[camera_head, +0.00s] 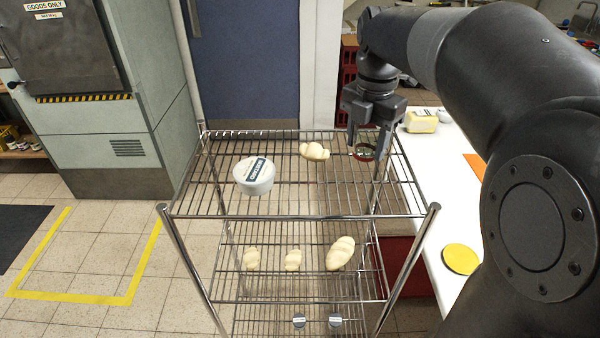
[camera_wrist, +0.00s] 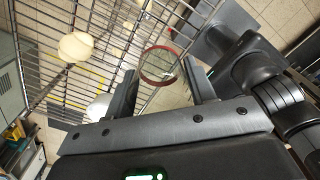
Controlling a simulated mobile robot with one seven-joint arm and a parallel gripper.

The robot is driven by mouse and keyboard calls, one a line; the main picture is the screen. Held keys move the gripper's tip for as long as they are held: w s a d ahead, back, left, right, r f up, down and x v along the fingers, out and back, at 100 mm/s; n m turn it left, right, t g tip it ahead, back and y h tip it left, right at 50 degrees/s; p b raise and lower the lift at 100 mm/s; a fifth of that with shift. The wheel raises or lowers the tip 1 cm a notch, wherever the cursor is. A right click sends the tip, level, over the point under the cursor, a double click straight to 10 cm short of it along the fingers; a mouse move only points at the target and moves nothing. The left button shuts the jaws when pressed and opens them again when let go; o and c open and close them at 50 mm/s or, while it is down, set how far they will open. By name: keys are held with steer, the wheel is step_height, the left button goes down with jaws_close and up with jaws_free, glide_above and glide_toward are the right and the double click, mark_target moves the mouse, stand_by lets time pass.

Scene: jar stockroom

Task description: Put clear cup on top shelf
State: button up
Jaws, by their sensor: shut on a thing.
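The clear cup (camera_head: 364,153) is see-through with a dark red rim. It is at the right side of the wire rack's top shelf (camera_head: 290,205). My gripper (camera_head: 367,146) points down over that shelf and is shut on the cup, with one finger on each side. In the wrist view the cup (camera_wrist: 160,66) shows as a red ring between the fingertips, with shelf wires seen through it. I cannot tell whether its base touches the wires.
Several rolls lie on the shelf below. A white counter (camera_head: 440,180) stands right of the rack. The shelf's front middle is clear.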

glide_above(307, 184)
step_height(307, 184, down, 7)
steer(key=shift+r, duration=0.15)
steer(key=shift+f, duration=2.05)
steer(key=shift+f, duration=0.2)
steer(key=o, duration=0.9)
steer(key=shift+o, duration=0.2)
steer(key=shift+r, duration=0.1)
